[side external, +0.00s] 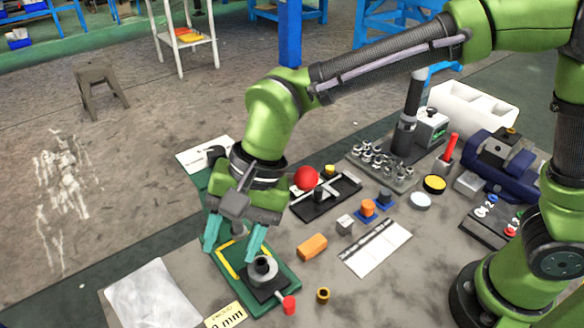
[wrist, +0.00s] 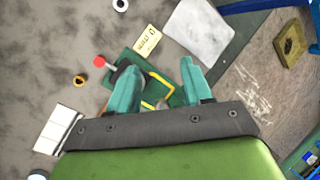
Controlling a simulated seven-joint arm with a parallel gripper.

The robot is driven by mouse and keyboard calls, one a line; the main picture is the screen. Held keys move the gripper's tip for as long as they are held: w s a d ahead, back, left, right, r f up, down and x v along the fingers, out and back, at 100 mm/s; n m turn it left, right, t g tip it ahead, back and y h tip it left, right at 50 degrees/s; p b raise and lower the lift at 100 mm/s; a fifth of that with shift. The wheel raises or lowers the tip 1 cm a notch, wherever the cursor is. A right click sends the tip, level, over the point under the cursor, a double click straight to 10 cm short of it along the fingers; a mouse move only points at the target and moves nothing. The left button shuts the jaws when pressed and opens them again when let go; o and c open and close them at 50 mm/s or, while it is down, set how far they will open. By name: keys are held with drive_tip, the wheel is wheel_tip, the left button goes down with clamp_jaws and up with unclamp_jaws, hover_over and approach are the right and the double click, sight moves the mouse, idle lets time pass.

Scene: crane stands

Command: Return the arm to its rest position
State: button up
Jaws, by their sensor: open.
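My green arm reaches from the right over the worktable. My gripper (side external: 234,242) hangs pointing down over a green board (side external: 286,277), its two teal fingers apart with nothing between them. The board carries a yellow outline and a grey round fixture with a dark centre (side external: 262,267), just right of the fingers. The wrist view also shows my gripper (wrist: 156,75) with its fingers spread and the green board (wrist: 152,66) behind them. The fingers and palm hide part of the board there, and I cannot tell how high the fingertips are.
A red-capped piece (side external: 289,304), a brass ring (side external: 323,295), an orange block (side external: 312,247) and a white sheet (side external: 152,295) lie around the board. A red ball (side external: 306,178) shows right of my wrist. A blue vise (side external: 499,160) and a white bin (side external: 470,108) stand farther right.

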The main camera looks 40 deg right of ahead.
drive_tip(key=w+d+r+t+y, duration=0.1)
drive_tip(key=w+d+r+t, duration=0.2)
drive_tip(key=d+r, duration=0.3)
drive_tip(key=w+d+r+t+y, duration=0.2)
drive_tip(key=d+r+t, duration=0.15)
drive_tip(key=r, duration=0.45)
drive_tip(key=s+d+f+n+h, duration=0.1)
drive_tip(key=s+d+f+h, duration=0.1)
drive_tip(key=d, duration=0.5)
drive_tip(key=s+d+f+n+h, duration=0.1)
drive_tip(key=s+d+f, duration=0.2)
drive_tip(key=s+d, duration=0.2)
drive_tip(key=s+d+f+n+h, duration=0.1)
drive_tip(key=s+d, duration=0.3)
drive_tip(key=d, duration=0.6)
drive_tip(key=shift+s+d+f+n+h, duration=0.2)
drive_tip(key=shift+s+f+n+h, duration=0.1)
drive_tip(key=shift+f+h, duration=0.55)
